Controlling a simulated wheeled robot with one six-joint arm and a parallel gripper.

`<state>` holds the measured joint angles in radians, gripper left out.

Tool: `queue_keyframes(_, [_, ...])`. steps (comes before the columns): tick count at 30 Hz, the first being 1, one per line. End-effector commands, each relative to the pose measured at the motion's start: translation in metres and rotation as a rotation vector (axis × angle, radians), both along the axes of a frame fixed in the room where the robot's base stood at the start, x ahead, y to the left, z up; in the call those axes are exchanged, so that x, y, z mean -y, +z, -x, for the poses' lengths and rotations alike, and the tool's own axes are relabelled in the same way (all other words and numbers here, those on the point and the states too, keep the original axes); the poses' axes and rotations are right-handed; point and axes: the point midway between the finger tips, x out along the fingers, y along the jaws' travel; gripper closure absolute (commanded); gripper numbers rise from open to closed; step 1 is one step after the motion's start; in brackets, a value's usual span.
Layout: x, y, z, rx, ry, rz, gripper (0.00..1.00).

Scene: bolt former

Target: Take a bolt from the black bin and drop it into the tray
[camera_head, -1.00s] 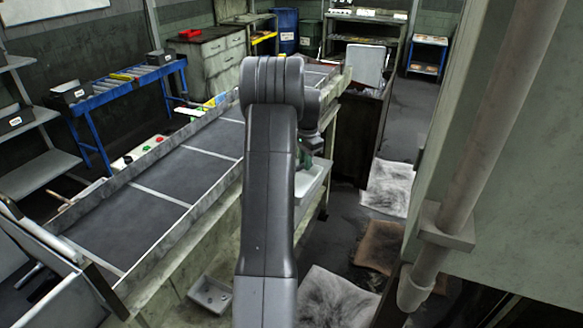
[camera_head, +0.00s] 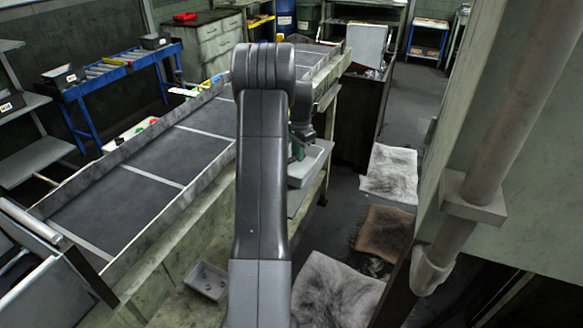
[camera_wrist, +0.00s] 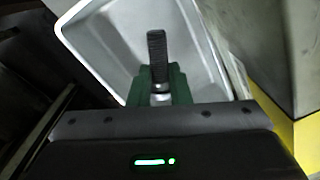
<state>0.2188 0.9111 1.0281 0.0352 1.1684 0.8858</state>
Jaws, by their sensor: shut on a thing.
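My gripper (camera_wrist: 160,85) has green fingers and is shut on a dark threaded bolt (camera_wrist: 157,52). The bolt's threaded shank points up in the wrist view, and its paler lower part sits between the fingers. A light grey tray (camera_wrist: 105,45) lies behind the bolt in that view, with its rim around it; I cannot tell the gap between them. In the head view my arm hides most of the gripper; a bit of green shows (camera_head: 298,151) just above a pale tray (camera_head: 309,167). Black bins stand at the left, one on the blue roller table (camera_head: 64,78).
A long dark-topped bench with raised metal edges (camera_head: 115,195) runs along the left of my arm. A small grey dish (camera_head: 207,281) lies low beside it. A large green-grey machine panel and pipe (camera_head: 470,195) close off the right. Mats (camera_head: 388,172) lie on the open floor.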

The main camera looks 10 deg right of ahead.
Motion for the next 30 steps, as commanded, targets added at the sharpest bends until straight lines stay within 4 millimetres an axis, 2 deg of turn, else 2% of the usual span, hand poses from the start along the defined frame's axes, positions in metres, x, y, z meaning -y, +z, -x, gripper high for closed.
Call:
queue_keyframes(4, [0.0,0.004,-0.001,0.006,0.001,0.001,1.0])
queue_keyframes(5, [0.0,0.004,-0.001,0.006,0.001,0.001,0.77])
queue_keyframes(8, [0.0,0.004,-0.002,0.007,0.001,0.002,0.58])
queue_keyframes(16, [0.0,0.005,-0.002,0.008,0.001,0.002,0.58])
queue_keyframes(20, [-0.001,0.012,-0.002,0.01,0.002,0.003,0.58])
queue_keyframes(23, [-0.003,0.027,-0.003,0.013,0.004,0.003,0.58])
queue_keyframes(30, [-0.009,0.082,-0.002,0.013,0.011,0.003,0.58])
